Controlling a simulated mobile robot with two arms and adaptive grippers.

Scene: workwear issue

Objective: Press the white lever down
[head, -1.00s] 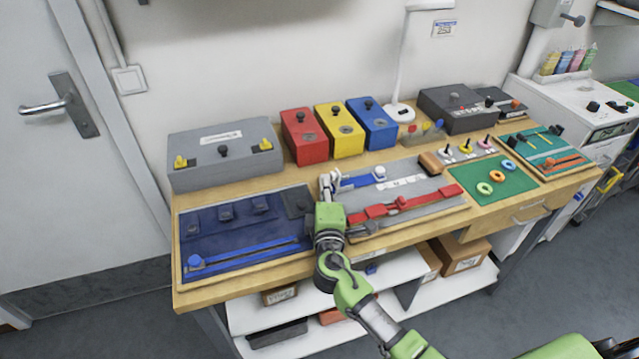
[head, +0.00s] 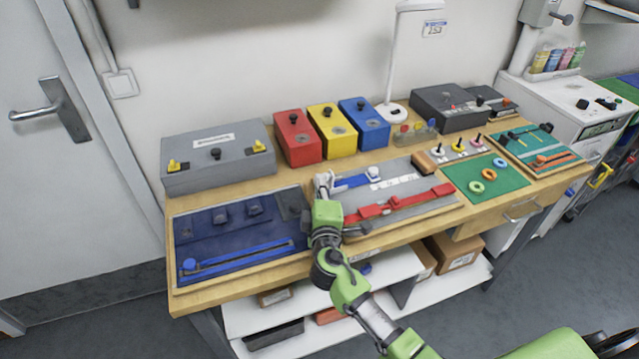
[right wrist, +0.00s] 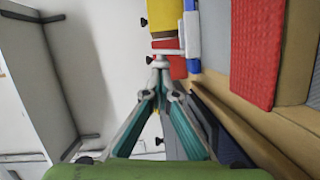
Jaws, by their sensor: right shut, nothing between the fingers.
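The white lever (head: 438,151) is a short black stick in a white collar. It is the leftmost of three small levers at the right-middle of the bench in the head view, and it stands roughly upright. My right gripper (head: 323,180) is well to its left, over the left end of the blue slider on the grey panel. In the right wrist view the right gripper (right wrist: 160,62) has its fingertips together, with nothing held. I cannot make out the white lever in that view. My left gripper is not in view.
Beside the lever are a yellow-collared lever (head: 458,147) and a pink-collared lever (head: 476,141). A brown block (head: 423,160) stands just left of them. The grey panel (head: 400,207) carries a blue slider (head: 352,181) and red parts (head: 405,201). A green mat (head: 505,184) lies in front.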

